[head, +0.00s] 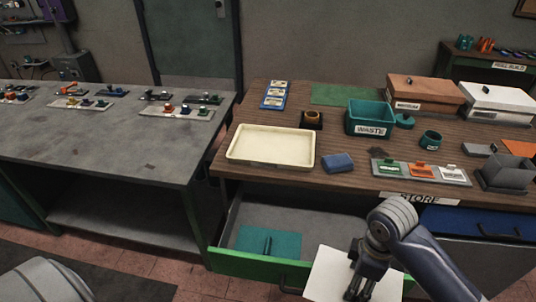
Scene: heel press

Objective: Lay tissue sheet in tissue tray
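A white sheet (328,272), which I take to be the tissue sheet, is at the bottom centre, over the front of the open drawer. My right gripper (358,294) points down at the sheet's right part. Its fingers look closed on the sheet, though the tips are partly cut off by the frame's bottom edge. A shallow cream tray (270,147), likely the tissue tray, sits empty at the front left of the wooden bench. The sheet is below and apart from it. My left arm shows at the bottom left; its gripper is out of view.
The open green drawer (240,264) holds a teal pad (268,243). A blue block (338,162) lies right of the cream tray. A teal waste bin (369,118) and a card rack (421,172) stand farther right. A grey table (105,140) is left.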

